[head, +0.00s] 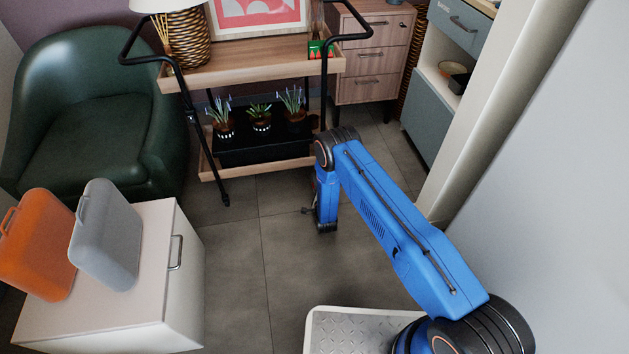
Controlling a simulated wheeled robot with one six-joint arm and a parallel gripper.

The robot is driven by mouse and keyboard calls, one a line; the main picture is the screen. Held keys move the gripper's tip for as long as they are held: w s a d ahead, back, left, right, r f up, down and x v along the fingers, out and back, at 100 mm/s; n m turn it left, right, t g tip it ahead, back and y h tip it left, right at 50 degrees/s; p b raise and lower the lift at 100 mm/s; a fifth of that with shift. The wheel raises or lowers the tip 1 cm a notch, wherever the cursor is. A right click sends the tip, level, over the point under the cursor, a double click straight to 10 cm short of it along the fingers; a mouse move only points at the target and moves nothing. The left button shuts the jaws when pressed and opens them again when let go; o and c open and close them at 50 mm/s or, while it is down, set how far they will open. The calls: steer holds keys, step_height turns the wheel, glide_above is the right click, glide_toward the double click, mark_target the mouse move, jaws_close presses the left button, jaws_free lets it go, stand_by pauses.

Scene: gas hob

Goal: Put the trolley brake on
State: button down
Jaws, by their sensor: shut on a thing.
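The trolley (205,75) has a black tube frame and two wooden shelves, and stands at the top middle. Its front left leg runs down to a small dark wheel (225,199). My blue arm reaches down in front of the trolley's right side, with my gripper (309,210) low near the floor by the front right leg. My gripper is shut on the trolley brake, a small dark part at that corner. The brake's shape and position are mostly hidden by my arm and too small to make out.
Potted plants stand in a black tray (265,152) on the lower shelf. A green armchair (90,110) is left of the trolley. A white cabinet (185,290) with orange and grey cases stands front left. The tiled floor (265,260) between is clear. A wall is right.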

steer(key=shift+a+f+n, duration=0.1)
steer(key=shift+f+n, duration=0.2)
steer(key=shift+n, duration=0.55)
steer(key=shift+f+n, duration=0.35)
steer(key=shift+n, duration=0.55)
steer(key=shift+a+f+n, duration=0.1)
steer(key=shift+f+n, duration=0.2)
steer(key=shift+n, duration=0.55)
steer(key=c, duration=1.9)
jaws_free()
steer(key=shift+s, duration=0.1)
steer(key=v, duration=1.7)
steer(key=shift+s+d+r, duration=0.1)
steer(key=shift+s, duration=0.1)
